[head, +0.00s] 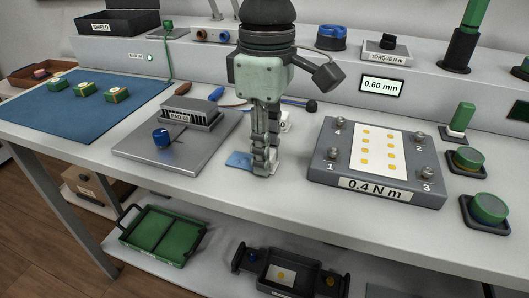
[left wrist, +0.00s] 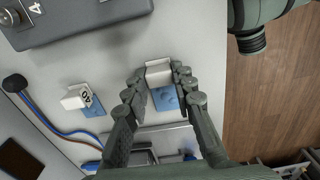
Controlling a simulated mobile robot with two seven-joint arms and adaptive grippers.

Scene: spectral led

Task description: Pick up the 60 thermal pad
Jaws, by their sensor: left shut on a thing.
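My left gripper (head: 264,160) points down at the bench in the middle of the head view. In the left wrist view its fingers (left wrist: 159,82) are closed around a white block (left wrist: 159,73) with a blue thermal pad (left wrist: 166,99) beside it. The blue pad (head: 238,160) also shows left of the fingers in the head view, low over or on the bench. No number on this held piece is readable. A second white block (left wrist: 75,98) with a blue pad (left wrist: 93,108) lies apart; its label is partly readable, ending in 0. My right gripper is out of view.
A dark fixture (head: 330,150) marked 0.4 N m stands right. A blue mat (head: 75,120) lies at far left. A display (head: 382,85) reads 0.60 mm. Cables lie behind.

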